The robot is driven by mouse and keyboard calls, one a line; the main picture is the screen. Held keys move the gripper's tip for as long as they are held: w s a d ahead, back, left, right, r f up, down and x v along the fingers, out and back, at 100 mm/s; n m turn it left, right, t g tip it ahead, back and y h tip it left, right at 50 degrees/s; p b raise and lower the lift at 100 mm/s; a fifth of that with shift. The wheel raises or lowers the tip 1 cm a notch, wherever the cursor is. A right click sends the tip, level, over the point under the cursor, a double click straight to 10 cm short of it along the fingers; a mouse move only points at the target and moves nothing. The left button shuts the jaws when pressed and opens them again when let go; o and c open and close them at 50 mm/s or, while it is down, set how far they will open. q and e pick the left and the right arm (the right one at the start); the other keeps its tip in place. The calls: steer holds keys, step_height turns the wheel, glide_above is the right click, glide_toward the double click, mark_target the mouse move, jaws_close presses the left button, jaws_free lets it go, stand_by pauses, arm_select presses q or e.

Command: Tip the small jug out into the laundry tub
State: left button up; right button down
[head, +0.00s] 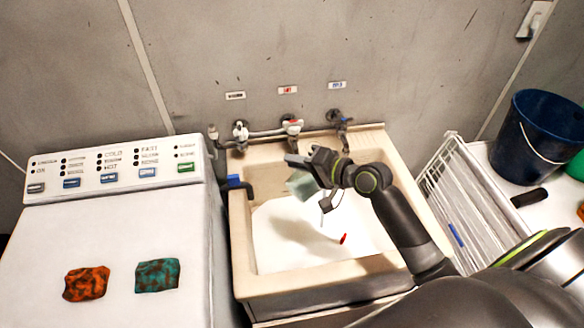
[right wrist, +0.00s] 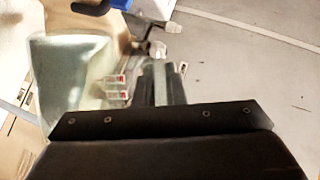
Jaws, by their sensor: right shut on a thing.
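The small jug (head: 300,185) is pale green and translucent. It hangs above the left half of the laundry tub (head: 240,225), a cream basin with a white inside. My right gripper (head: 312,162) is shut on the jug, over the tub and in front of the taps. The jug looks tilted in the head view; its contents cannot be made out. In the right wrist view the jug (right wrist: 75,85) stands to the left of the gripper fingers (right wrist: 161,82). My left gripper is not in view.
Taps (head: 291,127) line the wall behind the tub. A small red item (head: 343,239) shows in the basin. A white washing machine (head: 120,230) with orange (head: 86,283) and teal (head: 157,275) cloths stands left. A white rack (head: 470,200) and dark blue bucket (head: 540,135) stand right.

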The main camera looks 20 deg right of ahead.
steer(key=shift+m+y, duration=0.6)
steer(key=shift+m, duration=0.2)
steer(key=shift+w+d+r+p, duration=0.1)
steer(key=shift+d+r+p, duration=0.15)
steer(key=shift+d+r, duration=0.25)
steer(key=shift+w+d+r+p, duration=0.1)
steer(key=shift+d+r+p, duration=0.15)
steer(key=shift+r, duration=0.4)
steer(key=shift+w+d+r+p, duration=0.1)
steer(key=shift+d+r+p, duration=0.1)
steer(key=shift+d+r, duration=0.3)
steer(key=shift+d+b, duration=0.2)
steer(key=shift+b, duration=0.2)
steer(key=shift+w+d+m+t+y+b, duration=0.25)
steer(key=shift+d+m+b, duration=0.25)
steer(key=shift+d+b, duration=0.15)
steer(key=shift+w+d+m+t+y+b, duration=0.15)
steer(key=shift+d+m+y+b, duration=0.1)
steer(key=shift+d+m+b, duration=0.3)
steer(key=shift+w+d+r+m+y+b, duration=0.1)
steer(key=shift+d+r+m+y+b, duration=0.05)
steer(key=shift+d+m+b, duration=0.35)
steer(key=shift+w+d+r+m+y+b, duration=0.15)
steer(key=shift+d+m+b, duration=0.1)
steer(key=shift+d+b, duration=0.3)
steer(key=shift+a+t, duration=0.1)
steer(key=shift+t, duration=0.2)
steer(key=shift+r, duration=0.15)
step_height(320, 180, up, 6)
steer(key=p, duration=0.5)
